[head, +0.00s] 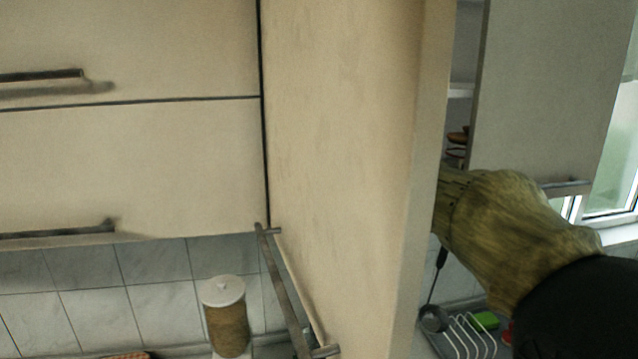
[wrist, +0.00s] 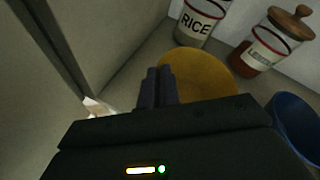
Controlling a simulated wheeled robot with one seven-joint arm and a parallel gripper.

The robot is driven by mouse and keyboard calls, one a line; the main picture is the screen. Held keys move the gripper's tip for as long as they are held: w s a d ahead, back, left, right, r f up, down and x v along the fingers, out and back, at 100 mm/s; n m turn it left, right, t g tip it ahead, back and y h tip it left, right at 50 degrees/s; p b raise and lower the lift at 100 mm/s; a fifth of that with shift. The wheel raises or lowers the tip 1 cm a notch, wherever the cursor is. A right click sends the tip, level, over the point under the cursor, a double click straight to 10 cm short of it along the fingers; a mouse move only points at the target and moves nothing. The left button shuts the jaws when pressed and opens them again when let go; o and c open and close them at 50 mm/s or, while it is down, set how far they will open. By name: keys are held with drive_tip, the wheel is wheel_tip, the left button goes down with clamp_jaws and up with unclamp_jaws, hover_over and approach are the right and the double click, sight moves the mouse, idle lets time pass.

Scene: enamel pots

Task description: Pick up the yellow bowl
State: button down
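The yellow bowl (wrist: 208,76) is in the middle of the wrist view, partly hidden by my gripper's dark body. My gripper (wrist: 158,72) has its two dark fingers close together at the bowl's left rim, and they look shut on that rim. The exact contact is dim, and I cannot tell whether the bowl rests on the shelf or is just off it. In the head view my arm reaches behind an open cabinet door, which hides the gripper and the bowl.
A RICE jar (wrist: 200,22) and a jar with a wooden lid (wrist: 270,45) stand behind the bowl. A blue bowl (wrist: 296,125) is to the right. The cabinet wall (wrist: 110,35) is close on the left. The open door (head: 345,150) stands beside my arm.

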drive_tip(key=shift+d+r, duration=0.15)
drive_tip(key=shift+r, duration=0.1)
wheel_tip(320, 180, up, 11)
drive_tip(key=p, duration=0.3)
drive_tip(key=s+d+b, duration=0.3)
drive_tip(key=d, duration=0.6)
drive_tip(key=s+d+b, duration=0.3)
drive_tip(key=d+b, duration=0.1)
drive_tip(key=d, duration=0.5)
drive_tip(key=shift+d, duration=0.4)
drive_tip(key=shift+f, duration=0.1)
